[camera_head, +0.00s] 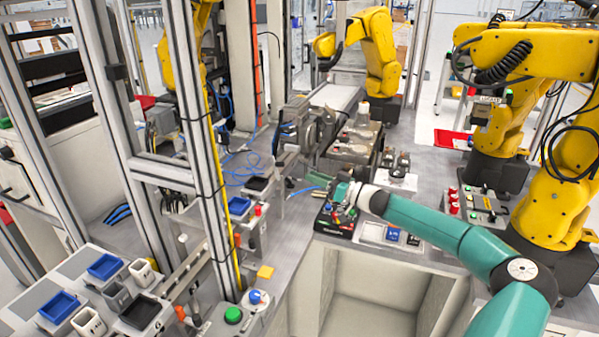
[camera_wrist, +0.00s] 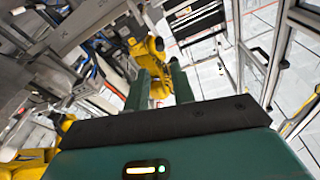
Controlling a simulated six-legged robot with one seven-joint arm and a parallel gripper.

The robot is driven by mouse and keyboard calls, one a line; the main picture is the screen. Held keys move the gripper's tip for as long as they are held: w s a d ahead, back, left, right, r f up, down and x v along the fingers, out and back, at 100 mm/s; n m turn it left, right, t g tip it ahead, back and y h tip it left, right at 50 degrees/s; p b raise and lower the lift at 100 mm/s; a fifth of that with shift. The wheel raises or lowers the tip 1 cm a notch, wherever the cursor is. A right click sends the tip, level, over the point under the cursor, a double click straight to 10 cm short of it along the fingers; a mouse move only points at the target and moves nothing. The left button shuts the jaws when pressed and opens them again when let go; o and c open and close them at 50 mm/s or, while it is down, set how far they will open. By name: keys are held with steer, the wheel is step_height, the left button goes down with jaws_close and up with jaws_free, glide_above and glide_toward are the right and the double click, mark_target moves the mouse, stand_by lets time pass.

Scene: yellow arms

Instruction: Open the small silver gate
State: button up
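I cannot tell for certain which part is the small silver gate. A grey metal machine (camera_head: 305,125) with a block-like front stands on the bench in the middle of the head view, just beyond my gripper (camera_head: 308,184). My teal arm reaches in from the lower right, and the gripper points left over the bench, apart from the machine. In the wrist view, the two green fingers of my gripper (camera_wrist: 160,70) stand apart with a gap between them and nothing held. A silver metal frame (camera_wrist: 276,45) rises at the right of that view.
Yellow robot arms stand at the right (camera_head: 565,190) and back (camera_head: 378,50). A silver upright post (camera_head: 205,150) stands left of the machine. A black box (camera_head: 335,222) lies below my gripper. Blue bins (camera_head: 105,266) sit at lower left. Blue cables lie by the machine.

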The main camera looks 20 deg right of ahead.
steer(key=shift+v, duration=1.75)
